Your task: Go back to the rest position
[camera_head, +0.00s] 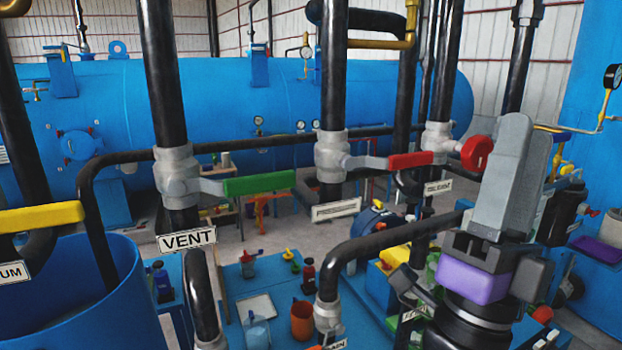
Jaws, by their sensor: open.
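My gripper (522,130) is at the right of the head view, with its grey fingers pointing up from a dark palm with a purple block below. It looks empty and open, though the gap between the fingers is seen mostly edge-on. A valve with a red round handle end (477,152) shows just left of the fingertips; I cannot tell how far apart they are in depth. A green lever (258,184) points right from the valve above the VENT sign (187,239). A red lever (411,160) points right from the middle valve.
A large blue autoclave vessel (290,97) lies across the back. Black vertical pipes (334,80) stand in front of it. A yellow lever (40,217) is at far left above a blue tank (75,300). Low blue benches hold small items, including an orange cup (302,320).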

